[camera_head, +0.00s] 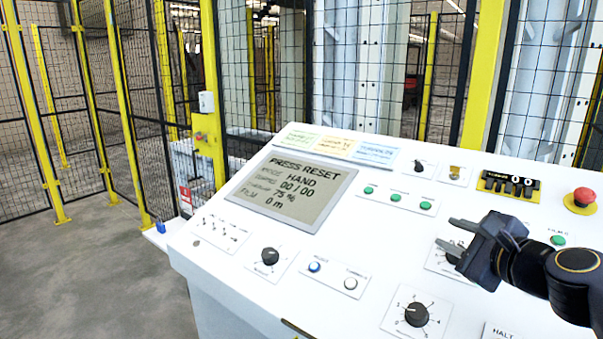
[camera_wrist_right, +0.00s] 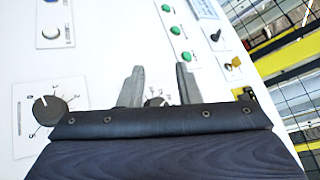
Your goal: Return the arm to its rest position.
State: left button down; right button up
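My right gripper (camera_head: 456,237) is over the right part of the white control panel (camera_head: 220,255), with its arm coming in from the right edge. Its two grey fingers stand apart with nothing between them; they also show in the right wrist view (camera_wrist_right: 158,88). Behind the fingers in that view is a black knob (camera_wrist_right: 154,101). I cannot tell whether the fingers touch the panel. My left gripper is not in view.
The panel carries a screen (camera_head: 292,190) reading "PRESS RESET", a blue button (camera_head: 314,267), a black knob (camera_head: 416,314), green buttons (camera_head: 396,197) and a red emergency button (camera_head: 583,197). Yellow-posted mesh fencing (camera_head: 120,95) stands behind. Grey floor (camera_head: 90,270) is clear at left.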

jog(key=s+a+f+n+g, duration=0.1)
jog(key=s+f+n, duration=0.2)
jog(key=s, duration=0.1)
jog(key=s+a+f+n+g, duration=0.1)
jog(key=s+a+f+n, duration=0.1)
jog(key=s+f+n, duration=0.1)
jog(key=s+a+f+n+g+y, duration=0.1)
jog(key=s+a+f+n+g, duration=0.1)
jog(key=s+n, duration=0.3)
jog(key=shift+s+a+f+p, duration=0.15)
jog(key=shift+a+f+p, duration=0.05)
jog(key=shift+f+p, duration=0.2)
jog(key=s+f+n+g+h, duration=0.1)
jog(key=s+f+n+g, duration=0.4)
jog(key=s+f+n, duration=0.5)
jog(key=s+f, duration=0.1)
jog(key=s, duration=0.2)
jog(key=shift+a+f, duration=0.25)
jog(key=shift+a, duration=0.15)
